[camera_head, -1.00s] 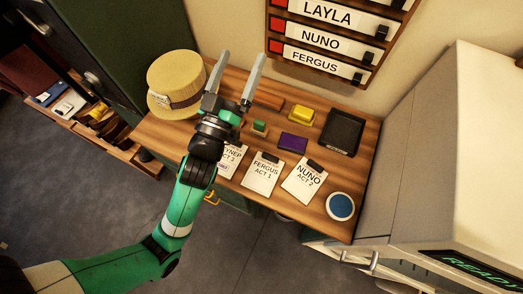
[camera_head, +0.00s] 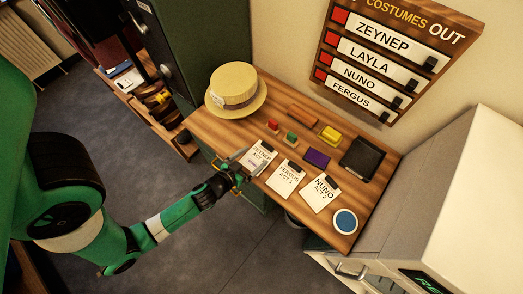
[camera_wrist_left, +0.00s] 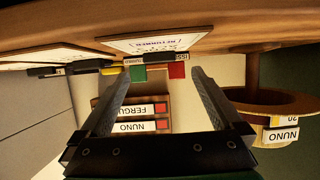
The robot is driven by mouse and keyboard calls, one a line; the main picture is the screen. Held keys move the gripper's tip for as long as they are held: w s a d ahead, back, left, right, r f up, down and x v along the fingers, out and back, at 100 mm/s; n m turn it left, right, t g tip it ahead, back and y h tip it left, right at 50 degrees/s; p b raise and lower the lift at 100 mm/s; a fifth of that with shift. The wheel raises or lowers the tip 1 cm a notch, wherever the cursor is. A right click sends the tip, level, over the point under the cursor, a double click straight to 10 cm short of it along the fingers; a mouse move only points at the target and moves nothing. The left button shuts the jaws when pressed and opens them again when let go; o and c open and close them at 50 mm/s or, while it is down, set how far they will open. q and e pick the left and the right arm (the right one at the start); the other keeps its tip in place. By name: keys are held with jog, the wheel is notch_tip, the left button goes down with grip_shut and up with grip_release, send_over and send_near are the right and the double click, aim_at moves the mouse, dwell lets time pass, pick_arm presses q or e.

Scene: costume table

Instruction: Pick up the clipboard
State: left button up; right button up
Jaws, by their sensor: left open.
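Three white clipboards with dark clips lie in a row on the wooden table. They read Zeynep (camera_head: 260,155), Fergus Act 1 (camera_head: 287,177) and Nuno Act 2 (camera_head: 320,192). My left gripper (camera_head: 240,162) is low at the table's front edge, just left of the Zeynep clipboard. Its jaws are open and seem empty; whether a finger touches the board cannot be told. In the left wrist view, upside down, a clipboard stamped "RETURNED" (camera_wrist_left: 160,42) lies beyond the spread fingers (camera_wrist_left: 160,85). My right gripper is out of view.
A straw hat (camera_head: 236,92) stands at the table's left end. Small stamps, a yellow block (camera_head: 329,135), a purple pad (camera_head: 317,157), a black tray (camera_head: 361,158) and a blue round dish (camera_head: 345,221) sit around the boards. A grey machine (camera_head: 445,200) stands at the right.

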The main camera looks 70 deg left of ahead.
aim_at(266, 147)
pick_arm(q)
jog(key=shift+x, duration=0.8)
jog(key=x, duration=0.5)
jog(key=shift+w, duration=0.1)
jog(key=c, duration=1.4)
